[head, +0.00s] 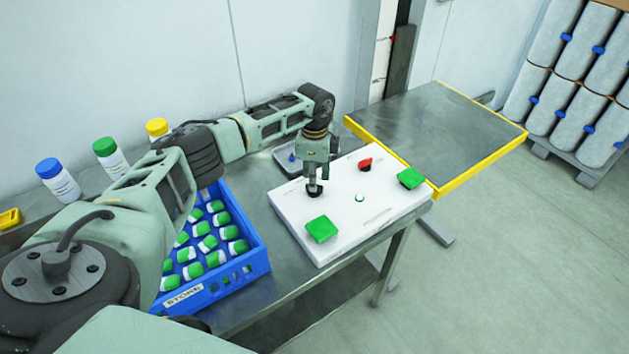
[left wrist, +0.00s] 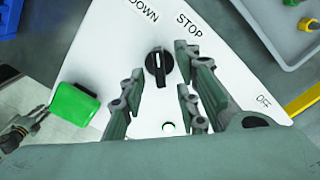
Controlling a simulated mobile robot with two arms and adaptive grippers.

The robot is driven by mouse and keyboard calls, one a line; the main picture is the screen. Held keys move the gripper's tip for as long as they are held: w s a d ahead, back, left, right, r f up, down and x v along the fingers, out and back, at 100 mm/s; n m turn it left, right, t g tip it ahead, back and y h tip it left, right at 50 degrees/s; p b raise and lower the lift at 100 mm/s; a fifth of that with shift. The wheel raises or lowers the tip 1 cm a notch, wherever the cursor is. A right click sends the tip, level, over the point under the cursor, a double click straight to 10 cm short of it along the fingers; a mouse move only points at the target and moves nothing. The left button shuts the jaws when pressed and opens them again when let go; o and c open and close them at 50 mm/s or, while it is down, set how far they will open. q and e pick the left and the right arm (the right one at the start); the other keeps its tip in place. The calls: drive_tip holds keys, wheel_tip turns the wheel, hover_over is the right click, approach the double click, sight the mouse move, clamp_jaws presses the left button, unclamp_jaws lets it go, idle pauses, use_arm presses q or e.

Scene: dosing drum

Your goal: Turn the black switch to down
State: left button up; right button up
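The black switch (left wrist: 158,62) is a round knob with a white mark, on a white panel (head: 285,212). In the left wrist view the mark points roughly up the picture, with the printed words DOWN (left wrist: 143,10) and STOP (left wrist: 189,26) above the knob. My left gripper (head: 315,184) points down over the switch. Its fingers (left wrist: 160,68) are apart on either side of the knob; I cannot tell whether they touch it. A small part at the left edge of the left wrist view looks like my right gripper (left wrist: 22,130).
The panel also carries two green buttons (head: 321,229) (head: 410,179), a red switch (head: 365,164) and a small round lamp or button (head: 360,198). A grey tray (head: 288,153) lies behind the panel.

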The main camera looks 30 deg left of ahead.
use_arm(q)
wheel_tip(320, 180, up, 10)
drive_tip(key=shift+r, duration=0.15)
idle(0.6)
